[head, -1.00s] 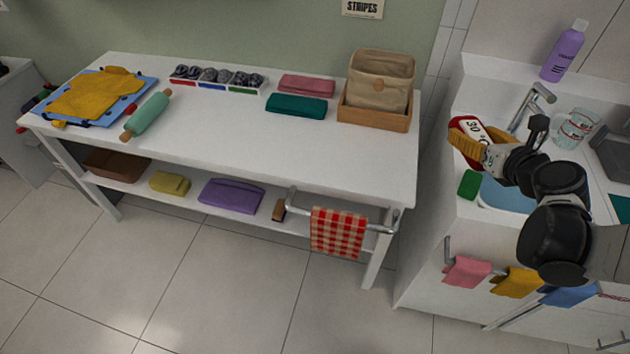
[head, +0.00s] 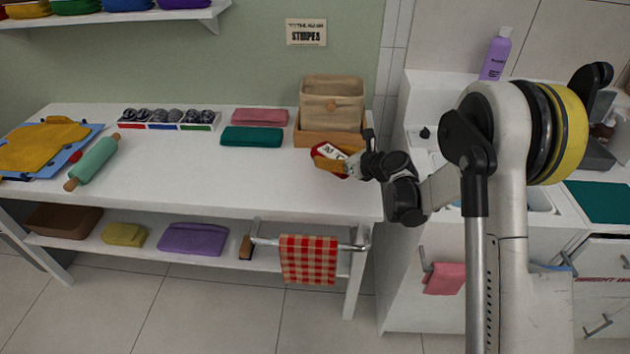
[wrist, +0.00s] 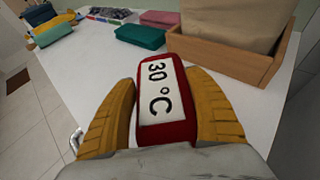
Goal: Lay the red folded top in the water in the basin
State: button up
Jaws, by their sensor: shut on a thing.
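My gripper (head: 330,157) has yellow fingers and is shut on a red block with a white "30 °C" face (wrist: 157,92). It holds the block above the right end of the white table, in front of the wooden box. A pinkish-red folded cloth (head: 260,117) lies at the back of the table, behind a teal folded cloth (head: 252,137). It is the only folded red-toned cloth I see on the tabletop. The basin (head: 541,200) in the counter at right is mostly hidden behind my arm; only part of its edge shows.
The wooden box (head: 304,137) with a beige fabric bin (head: 332,101) stands close to my gripper. A rail with a checked towel (head: 308,260) hangs in front. The table's middle front is clear.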

jog(key=b, duration=0.2)
send_over(315, 182)
notch_tip(315, 182, down, 3)
jog(key=shift+f+b, duration=0.8)
jog(key=shift+f, duration=1.1)
jog(key=shift+f, duration=0.15)
jog(key=o, duration=1.2)
